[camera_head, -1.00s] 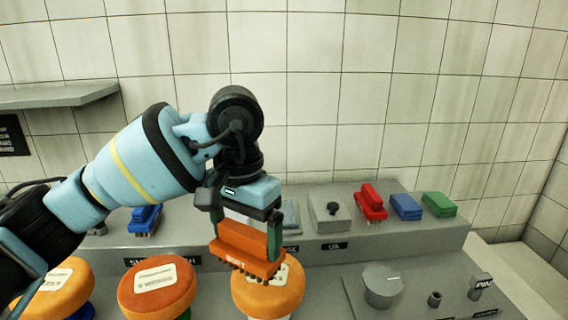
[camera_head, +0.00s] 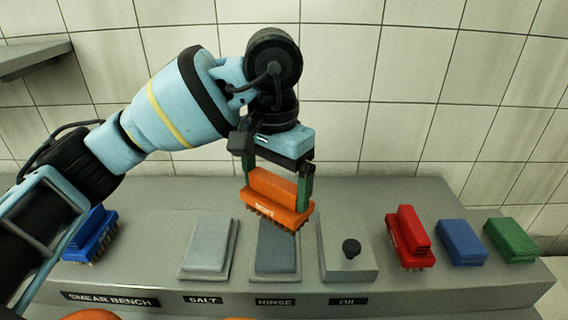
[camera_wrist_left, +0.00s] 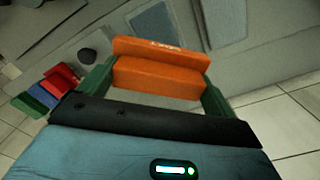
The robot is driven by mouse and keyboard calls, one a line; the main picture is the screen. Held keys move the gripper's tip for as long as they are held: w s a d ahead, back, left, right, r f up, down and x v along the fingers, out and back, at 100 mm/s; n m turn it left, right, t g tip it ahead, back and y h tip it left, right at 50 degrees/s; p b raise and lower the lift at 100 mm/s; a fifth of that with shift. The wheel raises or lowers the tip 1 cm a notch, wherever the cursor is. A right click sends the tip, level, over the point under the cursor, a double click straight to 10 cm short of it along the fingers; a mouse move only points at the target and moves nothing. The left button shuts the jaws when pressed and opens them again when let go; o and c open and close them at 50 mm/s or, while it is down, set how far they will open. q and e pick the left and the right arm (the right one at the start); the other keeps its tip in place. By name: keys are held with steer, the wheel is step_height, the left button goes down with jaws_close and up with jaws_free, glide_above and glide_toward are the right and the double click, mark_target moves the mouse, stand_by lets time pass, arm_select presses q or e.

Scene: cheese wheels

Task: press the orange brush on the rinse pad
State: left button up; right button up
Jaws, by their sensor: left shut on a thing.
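My left gripper (camera_head: 277,183) is shut on the orange brush (camera_head: 275,196) and holds it bristles down. The brush also shows between the green fingers in the left wrist view (camera_wrist_left: 160,72). In the head view it hangs over the far part of the rinse pad (camera_head: 276,255), a blue-grey pad above the RINSE label. The brush appears to be above the pad, apart from it; its far end hides the pad's back edge. My right gripper is not in view.
The salt pad (camera_head: 207,250) lies left of the rinse pad, and the oil block (camera_head: 346,250) with a black knob stands right of it. A blue brush (camera_head: 92,236) is at left. A red brush (camera_head: 410,238), blue block (camera_head: 461,242) and green block (camera_head: 511,240) are at right.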

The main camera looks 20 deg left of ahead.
mark_target(275, 209)
arm_select(q)
steer(key=shift+s, duration=0.3)
steer(key=shift+w+f, duration=0.15)
steer(key=shift+f, duration=0.8)
steer(key=shift+f+b, duration=0.75)
steer(key=shift+f, duration=1.2)
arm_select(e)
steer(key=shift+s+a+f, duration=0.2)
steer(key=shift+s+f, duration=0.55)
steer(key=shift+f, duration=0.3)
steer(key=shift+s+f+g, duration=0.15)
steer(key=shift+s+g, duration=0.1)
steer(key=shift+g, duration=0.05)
arm_select(q)
steer(key=shift+f, duration=0.2)
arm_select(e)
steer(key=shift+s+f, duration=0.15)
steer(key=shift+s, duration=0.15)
arm_select(q)
steer(key=shift+f+b, duration=0.2)
steer(key=shift+b, duration=0.1)
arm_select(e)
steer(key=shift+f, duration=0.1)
